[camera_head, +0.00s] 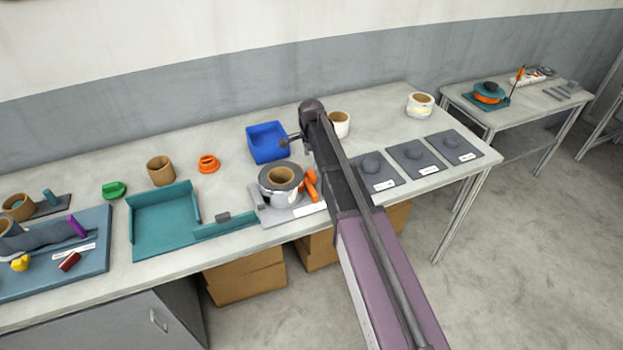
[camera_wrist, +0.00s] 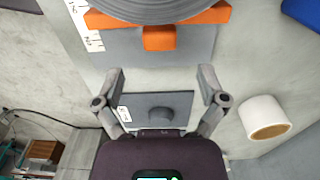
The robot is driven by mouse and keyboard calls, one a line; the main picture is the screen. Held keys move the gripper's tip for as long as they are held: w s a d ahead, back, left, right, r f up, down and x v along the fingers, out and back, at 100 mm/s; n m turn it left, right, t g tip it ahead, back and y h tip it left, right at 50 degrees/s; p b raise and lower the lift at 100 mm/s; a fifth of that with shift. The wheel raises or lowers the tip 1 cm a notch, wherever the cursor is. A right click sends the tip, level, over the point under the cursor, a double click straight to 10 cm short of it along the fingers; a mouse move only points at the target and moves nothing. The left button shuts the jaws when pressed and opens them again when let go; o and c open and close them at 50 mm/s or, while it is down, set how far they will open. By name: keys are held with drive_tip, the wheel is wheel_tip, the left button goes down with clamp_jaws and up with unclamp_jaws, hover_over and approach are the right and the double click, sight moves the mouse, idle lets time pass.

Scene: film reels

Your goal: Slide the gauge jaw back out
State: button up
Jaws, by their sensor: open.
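The gauge is a grey plate (camera_head: 272,218) on the long table, with a white label strip at its front. A silver-grey reel with a brown core (camera_head: 281,180) stands on it. The orange gauge jaw (camera_head: 311,187) is at the reel's right side. In the wrist view the orange jaw (camera_wrist: 160,38) lies against the edge of the grey reel (camera_wrist: 155,8), its short handle block pointing toward me. A marked scale (camera_wrist: 84,25) runs beside it. My gripper (camera_wrist: 161,72) is open and empty, its fingers apart and short of the handle.
A dark pad with a round knob (camera_wrist: 170,112) lies below my gripper, and similar pads (camera_head: 416,158) continue to the right. A cream roll (camera_wrist: 263,116) is at right. A blue bin (camera_head: 267,142) and teal tray (camera_head: 163,222) are near the gauge.

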sight(311, 173)
drive_tip(key=shift+f+b, duration=3.1)
drive_tip(key=shift+f, duration=0.3)
drive_tip(key=shift+c, duration=0.2)
